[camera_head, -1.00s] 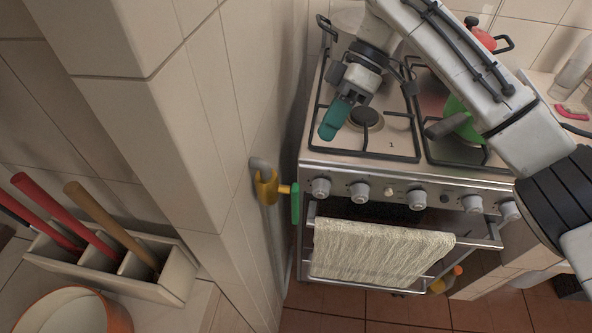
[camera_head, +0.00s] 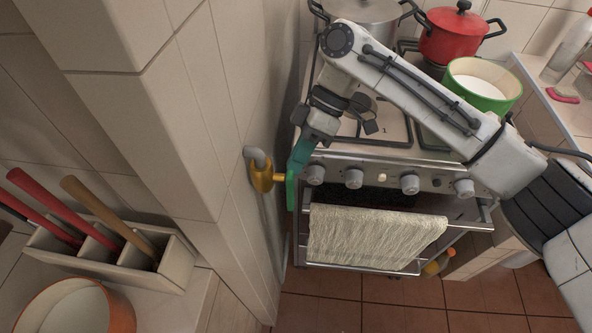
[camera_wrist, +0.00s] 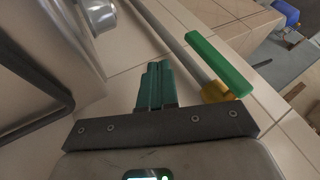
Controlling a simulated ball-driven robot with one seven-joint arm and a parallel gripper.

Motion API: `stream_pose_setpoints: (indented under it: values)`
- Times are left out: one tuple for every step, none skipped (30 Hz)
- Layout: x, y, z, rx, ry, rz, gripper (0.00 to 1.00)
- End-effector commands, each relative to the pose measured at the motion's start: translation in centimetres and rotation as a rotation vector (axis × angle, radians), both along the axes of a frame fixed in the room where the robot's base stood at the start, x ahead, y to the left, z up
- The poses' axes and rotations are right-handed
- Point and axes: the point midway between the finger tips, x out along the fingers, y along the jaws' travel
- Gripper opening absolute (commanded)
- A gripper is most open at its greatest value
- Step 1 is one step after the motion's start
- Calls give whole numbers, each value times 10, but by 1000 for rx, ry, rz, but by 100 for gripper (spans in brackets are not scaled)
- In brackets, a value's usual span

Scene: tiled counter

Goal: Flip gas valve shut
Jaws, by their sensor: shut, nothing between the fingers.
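The gas valve (camera_head: 262,172) is a yellow body on a grey pipe along the tiled wall, left of the stove. Its green handle (camera_head: 291,192) hangs down beside the stove's front left corner. In the wrist view the green handle (camera_wrist: 219,63) lies right of the fingers, over the yellow body (camera_wrist: 218,92). My gripper (camera_head: 297,163) has teal fingers, closed together and empty. In the head view the fingertips overlap the top of the handle. In the wrist view the fingers (camera_wrist: 155,87) show a gap to the handle, so contact cannot be told.
The stove front with knobs (camera_head: 354,178) and a towel (camera_head: 372,238) on its rail is close to the right. The tiled wall (camera_head: 235,120) is close on the left. A silver pot (camera_head: 365,12), red pot (camera_head: 458,35) and green pot (camera_head: 484,84) stand behind my arm.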

Motion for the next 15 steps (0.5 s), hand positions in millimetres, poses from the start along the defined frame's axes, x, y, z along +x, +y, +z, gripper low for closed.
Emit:
stream_pose_setpoints:
  values:
    - [-6,-1,2,0,-2,0,0]
    - [-10,-1,3,0,-3,-1,0]
    - [-15,-1,3,0,-2,0,0]
    - [-18,-1,2,0,-1,1,0]
    - [-21,-1,2,0,-1,0,0]
    - [-25,0,2,0,-2,0,0]
    - [-28,0,2,-1,-3,1,0]
    - [-30,0,2,-1,-3,1,0]
    - [-32,0,2,-1,-2,0,0]
    - [-34,0,2,-1,-2,-1,0]
    - [-36,0,2,-1,-1,-2,0]
    - [-37,0,1,-1,-1,0,0]
    - [-38,1,1,-1,-1,0,0]
    - [-39,1,1,-1,-1,0,0]
    - [-39,1,1,-1,-1,0,0]
